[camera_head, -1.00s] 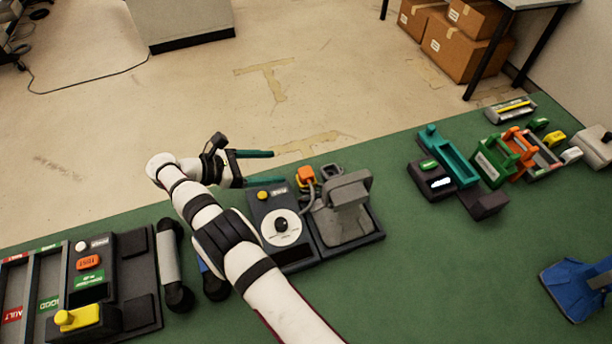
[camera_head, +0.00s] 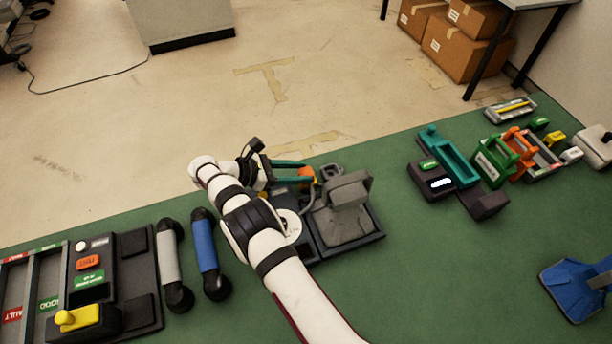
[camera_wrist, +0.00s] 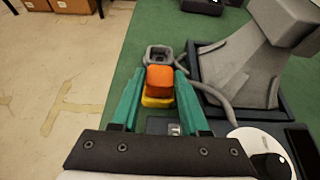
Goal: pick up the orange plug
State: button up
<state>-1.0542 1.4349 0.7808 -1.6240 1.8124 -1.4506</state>
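The orange plug (camera_wrist: 160,77) stands upright in the wrist view, just above a yellow part (camera_wrist: 157,98), with a grey cable beside it on the right. My gripper (camera_wrist: 158,88) is open, with one teal finger on each side of the plug. A small gap shows beside the fingers, and I cannot tell whether either touches it. In the head view the plug (camera_head: 306,172) is partly hidden behind the teal fingers (camera_head: 292,171).
A grey socket (camera_wrist: 159,55) lies just beyond the plug. A grey cradle (camera_head: 343,205) on a dark base stands to the right. A white dial (camera_wrist: 262,145) sits close to the gripper's right. Grey (camera_head: 172,262) and blue (camera_head: 208,250) handles lie to the left.

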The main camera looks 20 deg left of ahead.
aim_at(299, 174)
grip_shut()
jog(key=w+d+r+n+t+y, duration=0.1)
jog(key=w+r, duration=0.1)
jog(key=r, duration=0.4)
jog(key=w+d+r+n+y, duration=0.1)
jog(key=w+d+r, duration=0.1)
jog(key=r, duration=0.4)
jog(key=d+f+n, duration=0.1)
jog(key=f, duration=0.2)
jog(key=f+t+y, duration=0.1)
jog(key=f, duration=0.3)
jog(key=d+f+n+y, duration=0.1)
jog(key=f, duration=0.3)
jog(key=shift+w+d+f+n+t, duration=0.2)
jog(key=shift+w+d+n+t, duration=0.1)
jog(key=shift+t, duration=0.1)
